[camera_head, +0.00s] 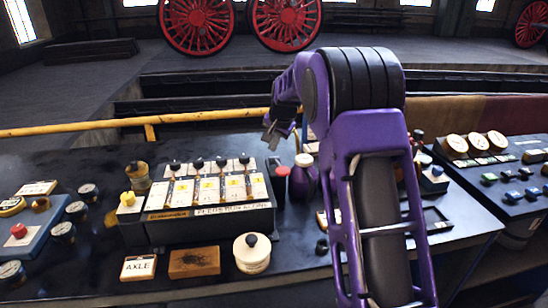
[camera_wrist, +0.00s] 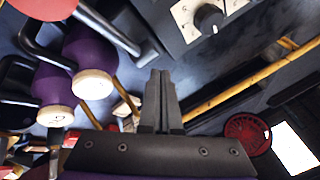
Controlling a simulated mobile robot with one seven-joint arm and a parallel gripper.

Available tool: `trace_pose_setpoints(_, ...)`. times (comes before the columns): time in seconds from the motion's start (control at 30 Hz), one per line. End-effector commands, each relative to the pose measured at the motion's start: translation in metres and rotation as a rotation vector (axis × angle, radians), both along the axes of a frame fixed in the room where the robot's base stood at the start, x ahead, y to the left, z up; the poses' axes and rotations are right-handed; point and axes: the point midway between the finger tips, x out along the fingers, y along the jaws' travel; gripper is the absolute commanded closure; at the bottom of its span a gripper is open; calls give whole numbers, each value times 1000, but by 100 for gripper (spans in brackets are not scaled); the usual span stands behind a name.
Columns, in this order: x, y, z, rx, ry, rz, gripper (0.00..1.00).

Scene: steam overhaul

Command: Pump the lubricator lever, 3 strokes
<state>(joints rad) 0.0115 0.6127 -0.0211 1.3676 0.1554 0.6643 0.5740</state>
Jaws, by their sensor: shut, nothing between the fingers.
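A long dark box (camera_head: 200,230) with a row of white plates and black knobs stands on the bench; it looks like the lubricator. At its right end is a dark upright piece with a red top (camera_head: 282,171), which may be the lever; I cannot be sure. My gripper (camera_head: 270,138) is above and behind that end, apart from the red top. In the wrist view my gripper (camera_wrist: 161,85) is shut and empty. A white plate with a black knob (camera_wrist: 208,18) shows beyond the fingertips. A red round surface (camera_wrist: 32,7) is cut off at top left.
A purple can (camera_head: 303,182) stands right of the box; two purple cans with cream ends (camera_wrist: 92,83) show in the wrist view. A cream pot (camera_head: 252,254), an AXLE plate (camera_head: 138,267) and a brown block (camera_head: 194,263) lie in front. A yellow rail (camera_head: 100,127) runs behind.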

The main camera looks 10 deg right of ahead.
Motion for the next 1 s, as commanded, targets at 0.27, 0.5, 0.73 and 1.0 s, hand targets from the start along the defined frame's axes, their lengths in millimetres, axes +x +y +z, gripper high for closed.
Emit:
trace_pose_setpoints(0.27, 0, 0, 0, 0, 0, 0, 100)
trace_pose_setpoints(0.5, 0, 0, 0, 0, 0, 0, 100)
trace_pose_setpoints(0.73, 0, 0, -1, 0, 0, 0, 100)
trace_pose_setpoints(1.0, -2, 0, -8, -1, -1, 0, 100)
